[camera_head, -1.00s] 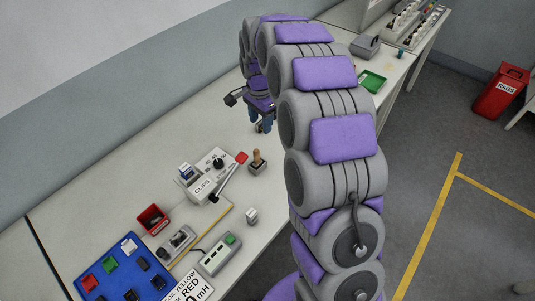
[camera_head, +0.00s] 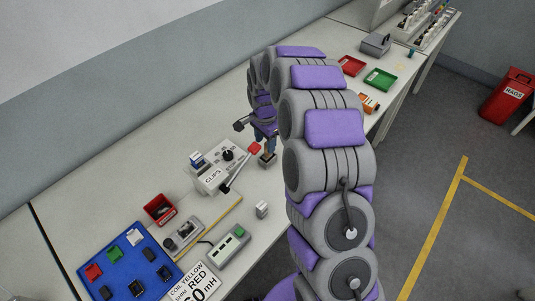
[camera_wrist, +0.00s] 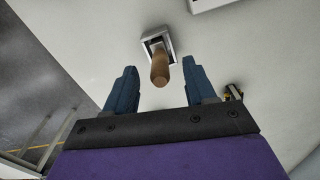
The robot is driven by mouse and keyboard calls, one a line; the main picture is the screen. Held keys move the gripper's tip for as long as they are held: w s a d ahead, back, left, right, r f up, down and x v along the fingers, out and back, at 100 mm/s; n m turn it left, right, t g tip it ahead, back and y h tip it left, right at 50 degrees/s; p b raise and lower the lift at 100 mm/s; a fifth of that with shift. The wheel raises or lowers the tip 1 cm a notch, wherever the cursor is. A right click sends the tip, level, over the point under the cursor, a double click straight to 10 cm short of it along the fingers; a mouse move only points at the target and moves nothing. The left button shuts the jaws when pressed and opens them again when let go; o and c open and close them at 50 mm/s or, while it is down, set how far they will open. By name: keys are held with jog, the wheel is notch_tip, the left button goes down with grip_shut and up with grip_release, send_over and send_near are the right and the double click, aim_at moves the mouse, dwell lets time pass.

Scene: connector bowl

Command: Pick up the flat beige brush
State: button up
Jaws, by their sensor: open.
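A tan wooden handle (camera_wrist: 160,70) stands up from a grey square block (camera_wrist: 157,40) in the wrist view. I cannot tell whether this is the flat beige brush; no other beige brush is plain to see. The block also shows in the head view (camera_head: 267,161), with the handle partly hidden by my fingers. My gripper (camera_wrist: 159,68) is open and empty, with its blue fingers on either side of the handle's end in the picture. I see no contact. In the head view my gripper (camera_head: 265,139) is just above the handle.
A small white block (camera_head: 262,209), a red bin (camera_head: 160,209) and a blue tray (camera_head: 120,282) lie nearer. Red (camera_head: 352,66) and green (camera_head: 380,80) trays lie farther along the bench.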

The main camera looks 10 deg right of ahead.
aim_at(272, 154)
jog(key=f, duration=0.1)
jog(key=f+b, duration=0.1)
jog(key=f, duration=0.1)
jog(key=shift+w+a, duration=0.2)
jog(key=shift+a, duration=0.2)
jog(key=d, duration=0.1)
jog(key=d+f, duration=0.1)
jog(key=shift+d+f, duration=0.15)
jog(key=shift+d, duration=0.35)
jog(key=shift+c, duration=0.6)
jog(key=shift+a, duration=1.25)
jog(key=c, duration=0.6)
jog(key=shift+d, duration=0.4)
jog(key=c, duration=0.3)
jog(key=shift+d, duration=0.55)
grip_shut()
jog(key=shift+a, duration=0.15)
